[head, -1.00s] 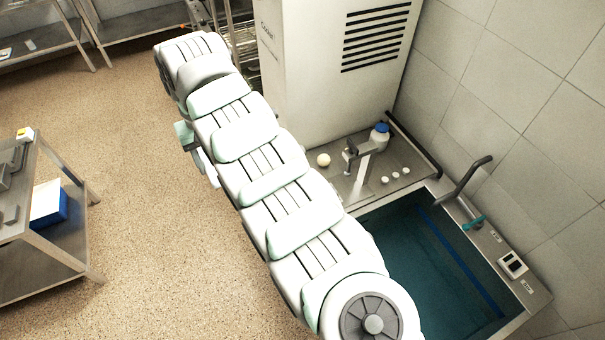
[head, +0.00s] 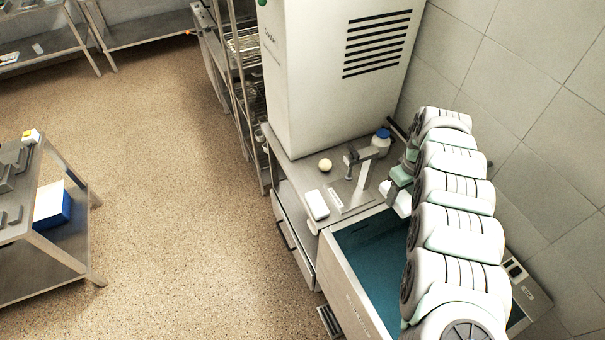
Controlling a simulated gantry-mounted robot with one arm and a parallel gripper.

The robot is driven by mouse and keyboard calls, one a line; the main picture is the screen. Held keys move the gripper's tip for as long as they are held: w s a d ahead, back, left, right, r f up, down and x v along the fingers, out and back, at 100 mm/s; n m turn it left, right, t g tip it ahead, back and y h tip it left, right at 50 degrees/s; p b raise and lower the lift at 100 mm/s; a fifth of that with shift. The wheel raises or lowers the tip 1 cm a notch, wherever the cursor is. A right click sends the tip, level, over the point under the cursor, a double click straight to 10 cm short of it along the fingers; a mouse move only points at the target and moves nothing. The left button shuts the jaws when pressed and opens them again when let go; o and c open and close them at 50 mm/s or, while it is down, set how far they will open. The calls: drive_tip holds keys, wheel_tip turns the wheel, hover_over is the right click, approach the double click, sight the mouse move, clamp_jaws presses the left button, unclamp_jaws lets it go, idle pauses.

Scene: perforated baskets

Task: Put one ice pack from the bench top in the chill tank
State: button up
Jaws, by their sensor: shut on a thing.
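My gripper (head: 402,187) is at the far end of my arm, above the back right part of the chill tank (head: 350,282). It is shut on a white block-shaped thing (head: 394,199), which looks like an ice pack and hangs above the tank's back edge. The fingertips are small and partly hidden by my arm. The tank is open and holds blue-green water; my arm covers much of its right side. A white rounded slab (head: 316,205), possibly another ice pack, lies on the steel top left of the tap.
A tap (head: 362,172), a cream ball (head: 325,165) and a blue-capped bottle (head: 381,140) stand on the steel top (head: 300,180) behind the tank. A tall white cabinet (head: 335,90) rises behind them. A steel table (head: 55,160) stands at left; the floor between is clear.

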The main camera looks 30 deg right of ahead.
drive_tip(key=s+d+f, duration=0.2)
drive_tip(key=s+d, duration=0.1)
drive_tip(key=s, duration=0.2)
drive_tip(key=b, duration=0.8)
hover_over(380, 275)
wheel_tip(380, 275, down, 10)
drive_tip(key=shift+f, duration=0.15)
drive_tip(key=shift+f, duration=0.1)
wheel_tip(380, 275, down, 37)
drive_tip(key=b, duration=3.6)
drive_tip(key=shift+f+b, duration=2.85)
drive_tip(key=shift+b, duration=0.15)
drive_tip(key=o, duration=1.1)
drive_tip(key=shift+c, duration=0.2)
